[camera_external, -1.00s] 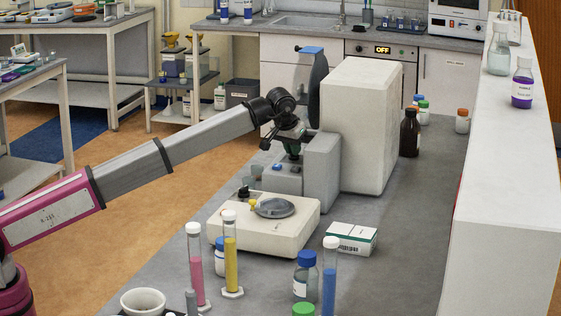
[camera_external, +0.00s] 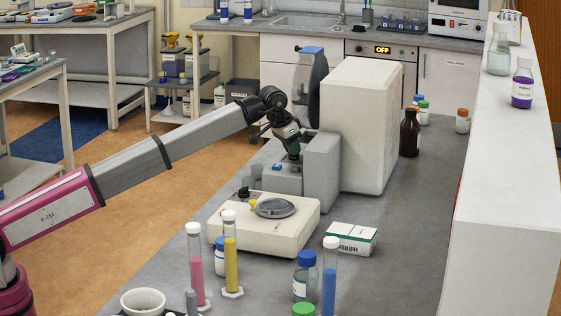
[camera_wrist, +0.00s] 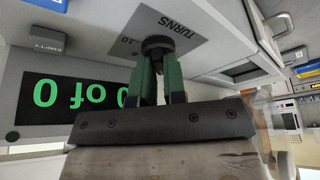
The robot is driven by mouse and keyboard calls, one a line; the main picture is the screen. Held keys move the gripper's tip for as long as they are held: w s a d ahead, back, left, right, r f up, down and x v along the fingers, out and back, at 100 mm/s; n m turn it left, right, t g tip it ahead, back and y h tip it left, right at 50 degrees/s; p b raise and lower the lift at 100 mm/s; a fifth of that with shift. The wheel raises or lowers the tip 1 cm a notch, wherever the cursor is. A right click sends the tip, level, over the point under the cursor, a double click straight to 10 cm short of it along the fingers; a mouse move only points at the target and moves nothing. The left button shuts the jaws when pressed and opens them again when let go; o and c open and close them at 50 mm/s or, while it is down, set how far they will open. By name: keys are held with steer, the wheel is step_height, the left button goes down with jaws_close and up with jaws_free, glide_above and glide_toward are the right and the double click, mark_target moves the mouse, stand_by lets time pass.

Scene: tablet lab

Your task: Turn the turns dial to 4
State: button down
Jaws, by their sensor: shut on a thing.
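The turns dial (camera_wrist: 158,44) is a small dark knob on the pale panel of the machine, beside the printed word TURNS. In the wrist view my gripper (camera_wrist: 158,62) has its two green fingers closed on the dial from either side. The fingers cover part of the dial and its pointer cannot be read. A black display (camera_wrist: 75,103) shows upside-down green characters that look like "0 of 0". In the external view my gripper (camera_external: 293,153) points down at the low front part of the grey machine (camera_external: 322,172), and the dial is hidden there.
A grey key marked EMPTY (camera_wrist: 47,41) is near the display. A cream balance (camera_external: 265,230), a white box (camera_external: 352,238) and capped cylinders (camera_external: 230,255) stand in front. A brown bottle (camera_external: 409,132) stands behind right.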

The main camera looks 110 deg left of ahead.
steer(key=shift+a+f+m+t+h, duration=0.1)
steer(key=shift+m+t+h, duration=0.45)
steer(key=shift+m, duration=1.45)
steer(key=shift+s+h, duration=0.1)
steer(key=shift+h, duration=0.15)
steer(key=c, duration=1.2)
jaws_free()
steer(key=v, duration=1.1)
steer(key=shift+f, duration=0.15)
